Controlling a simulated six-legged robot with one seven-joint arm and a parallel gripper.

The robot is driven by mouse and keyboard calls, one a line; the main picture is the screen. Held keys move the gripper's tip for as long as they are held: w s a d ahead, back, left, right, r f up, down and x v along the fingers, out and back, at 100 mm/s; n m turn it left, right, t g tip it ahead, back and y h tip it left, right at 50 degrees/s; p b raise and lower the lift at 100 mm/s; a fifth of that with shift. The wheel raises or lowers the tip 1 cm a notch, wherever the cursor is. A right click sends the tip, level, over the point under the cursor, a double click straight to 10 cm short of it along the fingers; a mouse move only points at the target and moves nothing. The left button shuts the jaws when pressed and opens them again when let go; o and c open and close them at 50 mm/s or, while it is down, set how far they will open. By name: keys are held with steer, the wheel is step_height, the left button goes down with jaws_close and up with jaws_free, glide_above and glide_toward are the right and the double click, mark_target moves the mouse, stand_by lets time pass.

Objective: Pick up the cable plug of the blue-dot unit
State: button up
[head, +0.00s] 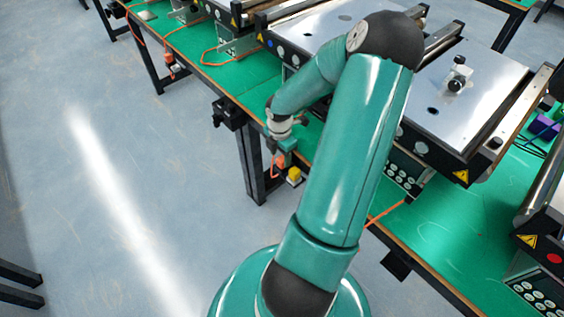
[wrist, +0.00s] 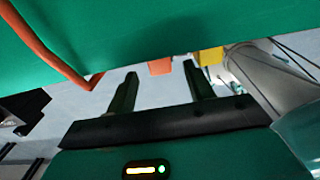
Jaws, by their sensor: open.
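An orange cable plug (head: 277,166) hangs at the front edge of the green table in the head view, just below my gripper (head: 284,143). In the wrist view, the plug (wrist: 160,67) shows as a small orange block between my open fingertips (wrist: 160,72), partly hidden by the green table edge. I cannot tell its exact depth from the fingers. An orange cable (wrist: 45,45) runs along the left of that view.
A yellow block (head: 294,175) is beside the plug, and it also shows in the wrist view (wrist: 210,57). The green table edge (head: 225,95) and black table leg (head: 257,165) are close to my gripper. More conveyors stand on both sides.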

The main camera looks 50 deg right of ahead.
mark_target(281, 159)
steer(key=shift+f, duration=1.6)
steer(key=c, duration=1.1)
steer(key=shift+d+r, duration=0.1)
